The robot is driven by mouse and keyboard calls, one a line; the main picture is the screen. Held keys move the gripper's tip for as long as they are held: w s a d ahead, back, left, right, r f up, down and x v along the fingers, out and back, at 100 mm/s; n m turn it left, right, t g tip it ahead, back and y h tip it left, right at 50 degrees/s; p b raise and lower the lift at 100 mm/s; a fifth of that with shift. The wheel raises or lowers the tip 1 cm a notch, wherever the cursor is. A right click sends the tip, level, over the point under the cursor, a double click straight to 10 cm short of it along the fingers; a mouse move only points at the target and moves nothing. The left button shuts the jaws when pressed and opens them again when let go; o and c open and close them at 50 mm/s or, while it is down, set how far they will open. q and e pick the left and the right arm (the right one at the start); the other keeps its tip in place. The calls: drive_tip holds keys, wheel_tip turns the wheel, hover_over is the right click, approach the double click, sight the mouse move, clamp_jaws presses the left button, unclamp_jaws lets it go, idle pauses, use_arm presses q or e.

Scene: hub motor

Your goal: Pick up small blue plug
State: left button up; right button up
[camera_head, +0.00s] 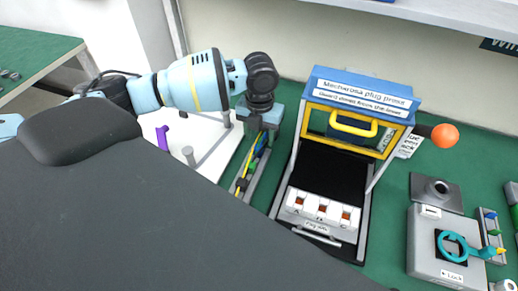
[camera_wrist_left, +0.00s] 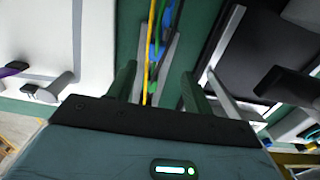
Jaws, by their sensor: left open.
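My left gripper (camera_head: 261,122) points down over a narrow grey tray (camera_head: 252,183) that holds blue, green and yellow cable-like pieces. In the left wrist view the two fingers of the left gripper (camera_wrist_left: 158,85) are apart. The blue piece (camera_wrist_left: 155,48) and a yellow strand lie in line with the gap between them, with nothing clearly gripped. Which part of the blue piece is the small plug, I cannot tell. My right gripper is not in view.
A plug press (camera_head: 362,88) with blue top and yellow frame stands just right of the tray. A white board (camera_head: 213,150) with a purple piece (camera_head: 162,137) lies left. A grey lock fixture (camera_head: 425,262) with a teal ring is at far right. Green table shows between them.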

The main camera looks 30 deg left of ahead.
sight(258, 147)
use_arm(q)
drive_tip(key=shift+w+a+f, duration=0.15)
drive_tip(key=shift+a+f, duration=0.05)
drive_tip(key=shift+f, duration=1.2)
drive_tip(key=shift+w+a+f, duration=0.1)
drive_tip(key=shift+a+f, duration=0.1)
drive_tip(key=shift+f, duration=1.2)
drive_tip(key=shift+c, duration=0.4)
drive_tip(key=c, duration=1)
